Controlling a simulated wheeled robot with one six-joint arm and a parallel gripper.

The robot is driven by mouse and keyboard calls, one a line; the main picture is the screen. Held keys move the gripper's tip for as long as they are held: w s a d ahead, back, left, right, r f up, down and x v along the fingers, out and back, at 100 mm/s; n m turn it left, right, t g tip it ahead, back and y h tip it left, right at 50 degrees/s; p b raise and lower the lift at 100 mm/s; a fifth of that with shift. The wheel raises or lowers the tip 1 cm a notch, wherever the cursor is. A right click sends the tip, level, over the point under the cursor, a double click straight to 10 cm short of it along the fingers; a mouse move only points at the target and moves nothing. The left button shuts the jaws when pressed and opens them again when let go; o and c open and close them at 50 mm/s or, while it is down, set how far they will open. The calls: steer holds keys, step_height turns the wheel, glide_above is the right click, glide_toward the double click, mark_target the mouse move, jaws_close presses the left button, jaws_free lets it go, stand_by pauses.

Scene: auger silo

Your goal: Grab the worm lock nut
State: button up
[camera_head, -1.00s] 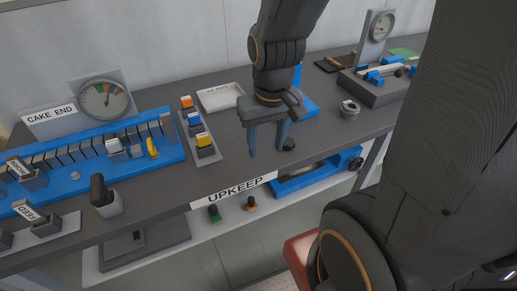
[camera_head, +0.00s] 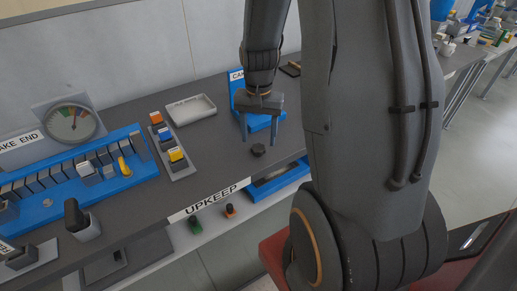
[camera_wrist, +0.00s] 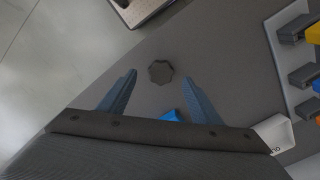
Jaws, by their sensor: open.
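A small dark many-sided piece, which looks like the worm lock nut (camera_head: 258,150), lies flat on the grey bench top near its front edge. In the wrist view the nut (camera_wrist: 160,72) appears as a dark octagon with no visible hole. My gripper (camera_head: 259,141) points down over the bench, open and empty. In the wrist view the blue-grey fingers of my gripper (camera_wrist: 161,78) stand on either side of the nut in the picture, with the nut around the line of the tips. The fingers seem to be above it; the exact height is unclear.
A blue stand (camera_head: 237,88) is close behind my gripper. A white tray (camera_head: 190,109) and a strip of coloured switches (camera_head: 168,146) lie to the left. The bench's front edge carries an UPKEEP label (camera_head: 208,202). My arm hides the bench to the right.

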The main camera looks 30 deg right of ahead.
mark_target(258, 147)
steer(key=shift+f+p, duration=0.7)
steer(key=shift+f, duration=1.4)
steer(key=c, duration=1.2)
steer(key=shift+o, duration=0.2)
steer(key=shift+w+r, duration=0.1)
